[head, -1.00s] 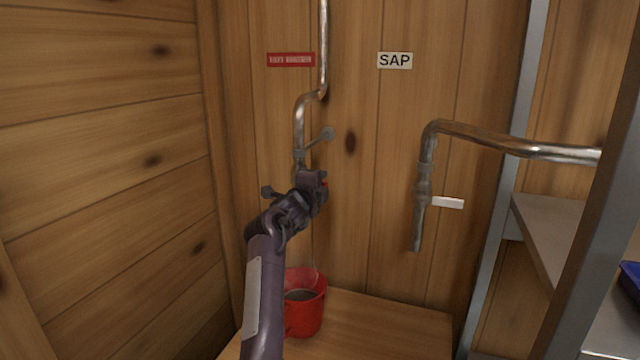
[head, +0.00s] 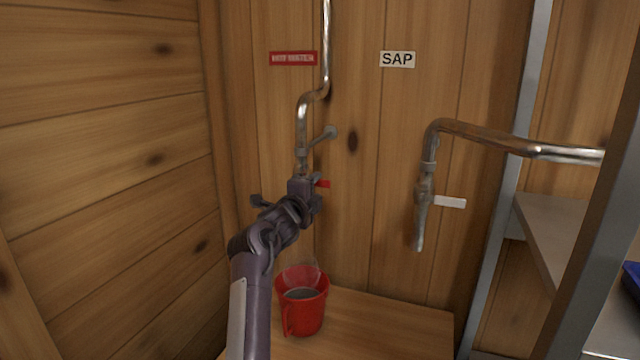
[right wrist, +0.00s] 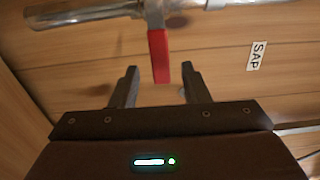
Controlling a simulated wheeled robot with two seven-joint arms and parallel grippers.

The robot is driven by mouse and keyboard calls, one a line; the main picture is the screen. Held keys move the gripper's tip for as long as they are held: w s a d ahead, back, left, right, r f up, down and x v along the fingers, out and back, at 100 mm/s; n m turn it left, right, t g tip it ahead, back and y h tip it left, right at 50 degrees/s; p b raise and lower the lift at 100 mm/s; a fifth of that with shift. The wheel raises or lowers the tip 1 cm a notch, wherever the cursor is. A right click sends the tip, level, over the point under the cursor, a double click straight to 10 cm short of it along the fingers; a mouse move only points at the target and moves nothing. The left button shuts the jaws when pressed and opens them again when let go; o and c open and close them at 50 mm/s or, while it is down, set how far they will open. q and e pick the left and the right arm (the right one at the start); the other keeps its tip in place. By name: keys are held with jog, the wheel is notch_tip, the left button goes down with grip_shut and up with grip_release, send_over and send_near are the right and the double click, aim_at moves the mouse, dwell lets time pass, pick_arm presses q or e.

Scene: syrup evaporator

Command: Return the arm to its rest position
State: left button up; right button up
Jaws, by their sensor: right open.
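My right arm rises from the bottom left of the head view. Its gripper (head: 307,196) is in front of the left pipe's lower end and is open. In the right wrist view, the two fingers (right wrist: 158,70) stand apart with nothing gripped. The red valve handle (head: 323,184) shows just right of the gripper in the head view. In the right wrist view the red handle (right wrist: 159,52) hangs with its lower end between the fingertips in the picture, touching neither. My left gripper is not in view.
A red container (head: 304,313) with dark liquid stands below on a wooden top (head: 380,318), with a faint whitish patch above it. Right are the SAP pipe (head: 480,138) with a white handle (head: 449,202), and a metal shelf (head: 560,225). A plank wall (head: 100,180) is left.

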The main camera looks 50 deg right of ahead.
jog(key=shift+v, duration=0.95)
